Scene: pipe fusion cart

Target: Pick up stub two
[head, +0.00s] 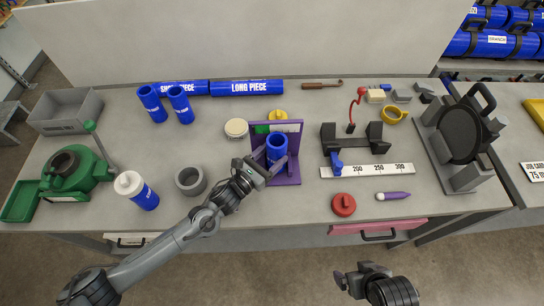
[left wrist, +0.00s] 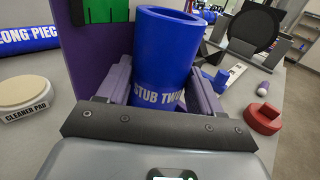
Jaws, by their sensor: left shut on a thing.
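Stub two (head: 276,147) is a short blue open-topped tube, standing upright at the purple stand (head: 290,176) in the head view. Its label "STUB TWO" shows in the left wrist view (left wrist: 162,60). My left gripper (head: 262,169) is shut on the tube, with a finger on each side of it in the left wrist view. Whether the tube's bottom touches the stand is hidden. My right gripper (head: 352,276) is in front of the table, low in the head view, away from the tube; its jaw state is unclear.
A grey cup (head: 190,181) and a white-capped blue bottle (head: 137,190) stand left of the stand. A ruler strip (head: 367,170), red cap (head: 343,205) and black clamp (head: 351,139) lie to the right. Two blue tubes (head: 152,103) (head: 181,105) stand at the back left.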

